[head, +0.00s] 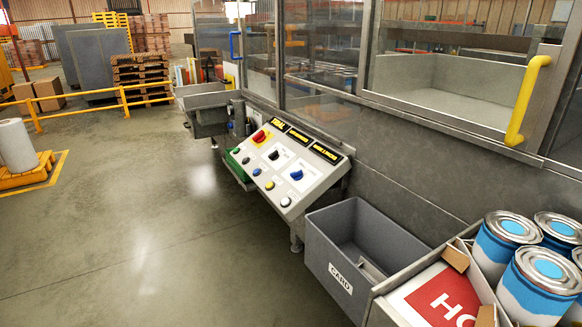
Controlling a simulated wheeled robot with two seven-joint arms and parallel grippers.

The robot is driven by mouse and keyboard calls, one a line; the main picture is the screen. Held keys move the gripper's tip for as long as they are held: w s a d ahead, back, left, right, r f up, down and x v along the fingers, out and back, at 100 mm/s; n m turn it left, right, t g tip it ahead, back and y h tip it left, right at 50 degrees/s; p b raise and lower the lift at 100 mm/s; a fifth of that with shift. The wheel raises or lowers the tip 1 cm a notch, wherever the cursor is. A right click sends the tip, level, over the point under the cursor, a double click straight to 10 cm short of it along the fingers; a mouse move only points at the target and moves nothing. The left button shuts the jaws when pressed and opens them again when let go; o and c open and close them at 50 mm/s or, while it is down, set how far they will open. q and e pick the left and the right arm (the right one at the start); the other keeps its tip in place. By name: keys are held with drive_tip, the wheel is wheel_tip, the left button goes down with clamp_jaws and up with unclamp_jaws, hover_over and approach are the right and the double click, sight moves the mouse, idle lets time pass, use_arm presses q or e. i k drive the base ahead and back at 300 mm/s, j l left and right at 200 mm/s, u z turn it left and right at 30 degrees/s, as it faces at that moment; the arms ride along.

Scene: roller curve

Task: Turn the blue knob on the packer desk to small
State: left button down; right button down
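The packer desk (317,182) is a sloped, light-coloured control panel in the middle of the head view. The blue knob (297,174) sits at the right end of its row of knobs. Its pointer direction and the small markings around it are too small to read. A black knob (273,155) and a red knob (259,136) on a yellow patch sit to its left. Neither of my grippers is in view.
A grey bin (319,253) marked CARD stands right of the desk. Blue and white cans (541,283) in an open carton fill the right corner. A glazed metal wall with a yellow handle (526,98) rises behind. The floor (150,235) left of the desk is clear.

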sight(297, 176)
drive_tip(key=i+j+u, duration=0.1)
drive_tip(key=i+j, duration=0.25)
drive_tip(key=i, duration=0.15)
drive_tip(key=i+j+u, duration=0.1)
drive_tip(key=i+j, duration=0.2)
drive_tip(key=i, duration=0.2)
